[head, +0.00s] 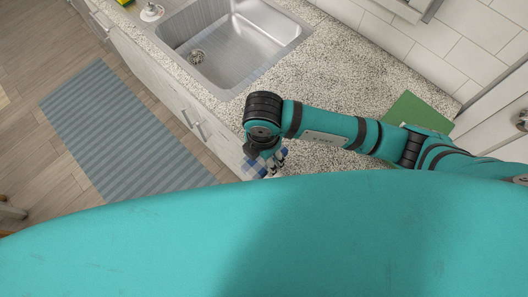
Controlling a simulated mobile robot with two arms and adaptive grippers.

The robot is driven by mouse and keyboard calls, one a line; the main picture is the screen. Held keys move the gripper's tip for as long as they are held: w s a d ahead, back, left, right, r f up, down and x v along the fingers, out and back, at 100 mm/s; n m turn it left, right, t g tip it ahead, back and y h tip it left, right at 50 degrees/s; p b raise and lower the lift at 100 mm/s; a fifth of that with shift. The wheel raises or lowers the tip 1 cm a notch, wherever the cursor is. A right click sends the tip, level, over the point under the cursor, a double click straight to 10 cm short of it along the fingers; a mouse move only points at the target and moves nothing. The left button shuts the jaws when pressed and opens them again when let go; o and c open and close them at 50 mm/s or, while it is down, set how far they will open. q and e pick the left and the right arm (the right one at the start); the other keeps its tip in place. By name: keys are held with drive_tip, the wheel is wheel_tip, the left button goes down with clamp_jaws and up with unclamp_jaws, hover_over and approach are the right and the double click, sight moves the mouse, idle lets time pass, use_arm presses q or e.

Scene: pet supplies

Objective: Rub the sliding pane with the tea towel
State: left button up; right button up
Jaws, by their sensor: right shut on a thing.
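My right gripper (277,163) points down by the front edge of the counter and is shut on the tea towel. The tea towel (253,168) is blue and white checked. Only a small part of it shows under the gripper; my own teal body hides what lies below. I cannot make out the sliding pane in this view. My left gripper is not in view.
A speckled granite counter (330,80) holds a steel sink (248,45). A green board (408,108) lies on the counter behind my right arm. A blue striped mat (120,130) lies on the wooden floor at left. White drawers (165,90) line the counter front.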

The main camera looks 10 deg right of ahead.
drive_tip(key=shift+c, duration=1.4)
